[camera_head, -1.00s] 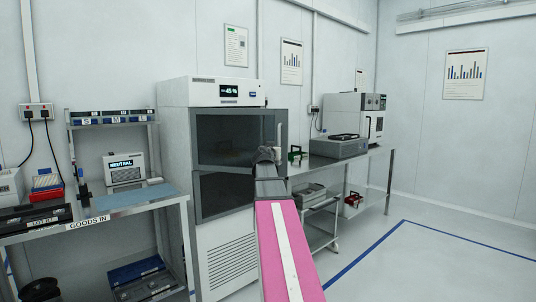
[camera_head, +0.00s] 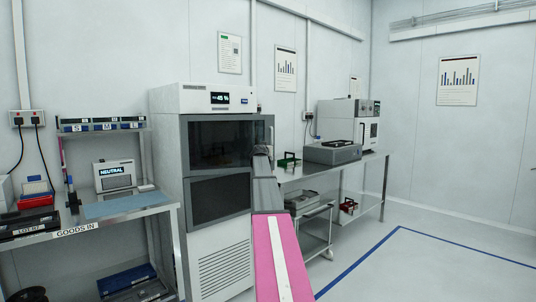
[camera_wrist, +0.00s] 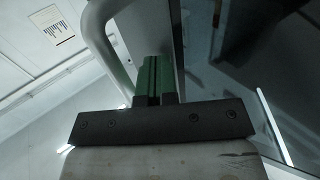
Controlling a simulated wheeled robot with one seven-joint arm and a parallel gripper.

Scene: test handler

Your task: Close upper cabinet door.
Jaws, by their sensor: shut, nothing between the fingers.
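The upper cabinet door (camera_head: 222,143) is a dark glass panel in a grey frame. It stands ajar, its right edge reaching past the cabinet's right side. Its pale handle (camera_head: 272,131) is at that right edge; in the wrist view the handle (camera_wrist: 100,38) curves at the upper left. My gripper (camera_wrist: 153,65) has green fingers, shut together and empty, close to the door edge beside the handle. I cannot tell whether they touch the door. In the head view my arm hides the fingers. The lower cabinet door (camera_head: 220,200) looks closed.
A goods-in bench (camera_head: 90,226) stands left of the cabinet (camera_head: 168,150). A steel table (camera_head: 345,165) with instruments stands to the right, with a small cart (camera_head: 316,235) in front. The floor at the right, with a blue line (camera_head: 365,262), is clear.

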